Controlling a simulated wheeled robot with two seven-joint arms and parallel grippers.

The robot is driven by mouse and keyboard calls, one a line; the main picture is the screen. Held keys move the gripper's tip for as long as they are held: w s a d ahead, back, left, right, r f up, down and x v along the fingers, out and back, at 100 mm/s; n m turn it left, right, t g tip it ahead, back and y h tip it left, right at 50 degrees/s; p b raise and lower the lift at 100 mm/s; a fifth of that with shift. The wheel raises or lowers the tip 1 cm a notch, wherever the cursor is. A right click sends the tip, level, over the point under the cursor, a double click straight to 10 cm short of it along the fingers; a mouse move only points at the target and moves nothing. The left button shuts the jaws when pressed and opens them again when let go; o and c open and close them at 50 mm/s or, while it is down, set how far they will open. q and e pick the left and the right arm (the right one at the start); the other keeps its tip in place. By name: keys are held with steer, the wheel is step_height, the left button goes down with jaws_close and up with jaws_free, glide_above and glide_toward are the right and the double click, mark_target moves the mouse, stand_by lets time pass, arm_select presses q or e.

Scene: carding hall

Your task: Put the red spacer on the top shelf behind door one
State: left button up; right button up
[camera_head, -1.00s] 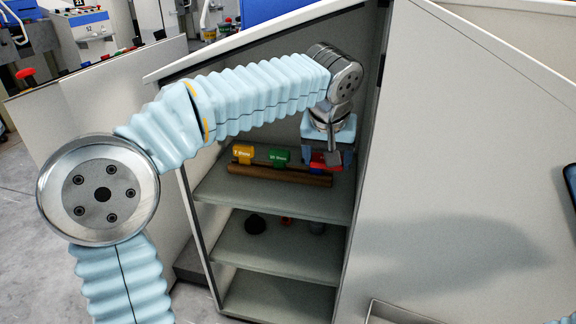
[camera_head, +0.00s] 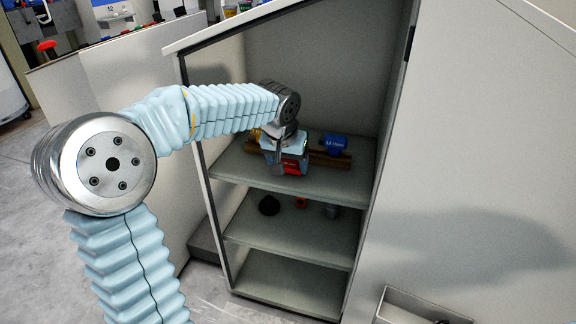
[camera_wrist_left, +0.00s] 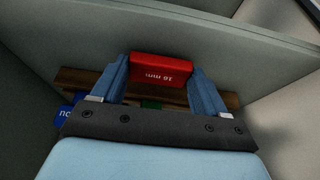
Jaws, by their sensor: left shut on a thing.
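My left gripper (camera_head: 286,166) is inside the open cabinet, over the top shelf (camera_head: 345,186), shut on the red spacer (camera_head: 293,168). In the left wrist view the red spacer (camera_wrist_left: 161,70) sits between the two blue fingers, its printed face showing. A brown rail (camera_head: 330,158) lies on the shelf close to it; I cannot tell whether the spacer touches rail or shelf. A blue spacer (camera_head: 333,144) stands on the rail to the right. A bit of yellow (camera_head: 256,134) shows left of the gripper. A green piece (camera_wrist_left: 151,104) is mostly hidden by the gripper. My right gripper is out of view.
The middle shelf (camera_head: 285,232) holds a black knob-like object (camera_head: 269,205), a small red one (camera_head: 301,203) and a grey one (camera_head: 332,211). The bottom shelf (camera_head: 285,285) looks empty. A pale panel (camera_head: 120,80) stands open at left; a large grey panel (camera_head: 470,150) is at right.

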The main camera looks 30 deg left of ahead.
arm_select(q)
steer(key=shift+f, duration=0.3)
steer(key=shift+f, duration=0.2)
steer(key=o, duration=1.1)
steer(key=shift+c, duration=0.2)
steer(key=shift+s+r, duration=0.1)
steer(key=shift+r, duration=0.5)
steer(key=p+v, duration=0.1)
steer(key=v, duration=1)
steer(key=shift+s, duration=0.2)
steer(key=shift+d, duration=0.1)
